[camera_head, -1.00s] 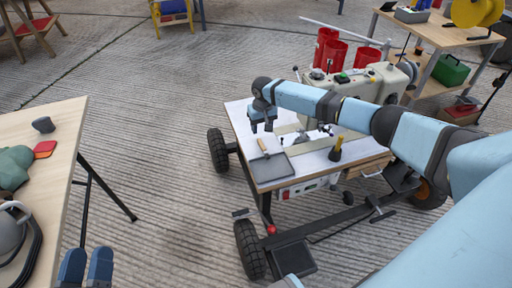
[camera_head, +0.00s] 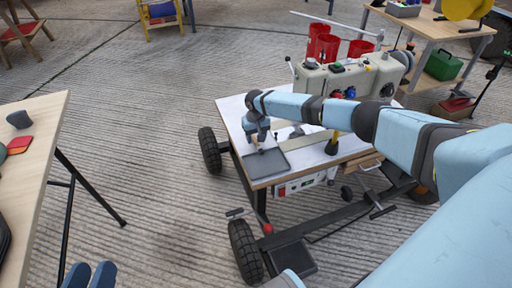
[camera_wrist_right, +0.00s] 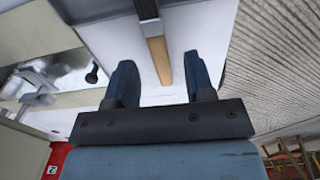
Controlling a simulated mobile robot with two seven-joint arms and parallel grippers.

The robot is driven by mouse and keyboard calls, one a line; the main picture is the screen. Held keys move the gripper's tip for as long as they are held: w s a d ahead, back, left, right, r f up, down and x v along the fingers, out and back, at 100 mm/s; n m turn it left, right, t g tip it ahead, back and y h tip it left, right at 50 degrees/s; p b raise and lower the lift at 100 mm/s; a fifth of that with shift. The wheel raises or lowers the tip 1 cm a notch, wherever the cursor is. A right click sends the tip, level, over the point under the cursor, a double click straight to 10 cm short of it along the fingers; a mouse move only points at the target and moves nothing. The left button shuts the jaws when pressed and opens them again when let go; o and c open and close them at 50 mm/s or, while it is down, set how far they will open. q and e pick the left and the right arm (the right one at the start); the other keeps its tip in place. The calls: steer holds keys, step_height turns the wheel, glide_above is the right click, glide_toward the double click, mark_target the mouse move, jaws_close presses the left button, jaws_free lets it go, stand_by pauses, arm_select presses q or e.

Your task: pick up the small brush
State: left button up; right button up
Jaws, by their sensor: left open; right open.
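The small brush lies on the white top of the wheeled cart. In the right wrist view its wooden handle (camera_wrist_right: 159,58) and grey metal end show on the white surface, lined up between my fingers. My right gripper (camera_head: 257,138) is open over the brush and hides most of it in the head view. In the wrist view the two blue fingers of the right gripper (camera_wrist_right: 160,75) stand apart on either side of the handle, with gaps. My left gripper (camera_head: 90,275) is open and empty at the bottom left, far from the cart.
A flat grey tray (camera_head: 268,165) lies at the cart's near edge, beside the right gripper. A yellow-and-black tool (camera_head: 332,144) stands to the right. A beige machine with red containers (camera_head: 324,47) fills the cart's back. A wooden table (camera_head: 40,165) is at left.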

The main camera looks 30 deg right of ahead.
step_height(320, 180, down, 2)
steer(key=shift+f, duration=0.1)
arm_select(q)
steer(key=shift+w+a+f, duration=0.1)
steer(key=shift+w+f, duration=0.1)
steer(key=shift+w, duration=0.05)
arm_select(e)
jaws_close()
